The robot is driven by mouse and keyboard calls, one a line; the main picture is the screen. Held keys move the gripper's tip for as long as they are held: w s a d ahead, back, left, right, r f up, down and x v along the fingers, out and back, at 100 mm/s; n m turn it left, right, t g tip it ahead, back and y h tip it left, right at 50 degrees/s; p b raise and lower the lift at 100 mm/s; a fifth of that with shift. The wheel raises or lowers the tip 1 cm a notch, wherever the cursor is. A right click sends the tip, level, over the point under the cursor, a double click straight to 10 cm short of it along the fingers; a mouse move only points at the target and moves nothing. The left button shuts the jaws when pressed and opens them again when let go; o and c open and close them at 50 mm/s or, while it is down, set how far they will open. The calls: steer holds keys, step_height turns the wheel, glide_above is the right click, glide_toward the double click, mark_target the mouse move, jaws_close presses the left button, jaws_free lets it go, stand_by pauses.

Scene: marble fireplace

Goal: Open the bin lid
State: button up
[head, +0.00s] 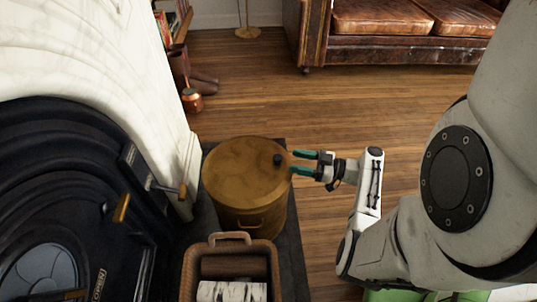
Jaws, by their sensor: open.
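The bin (250,222) is a round brass-coloured container standing on a dark slab beside the fireplace. Its lid (240,165) lies flat on top and looks closed. A small dark knob (278,160) sits on the lid towards its right side. My gripper (298,162) reaches in from the right with its two green fingers apart. The fingertips are at the lid's right edge, close to the knob. I cannot tell whether they touch the lid or the knob. Nothing is between the fingers that I can make out.
A wicker basket (190,268) with logs stands right in front of the bin. The black stove (75,190) with brass-coloured handles and the white marble surround (90,60) are close on the left. A leather sofa (400,35) is at the back right. Wooden floor (350,110) is clear behind the arm.

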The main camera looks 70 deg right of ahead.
mark_target(271, 162)
steer(key=w, duration=0.6)
steer(key=w+b, duration=0.1)
steer(key=w, duration=0.2)
steer(key=shift+w+a, duration=0.15)
steer(key=shift+a, duration=0.2)
jaws_close()
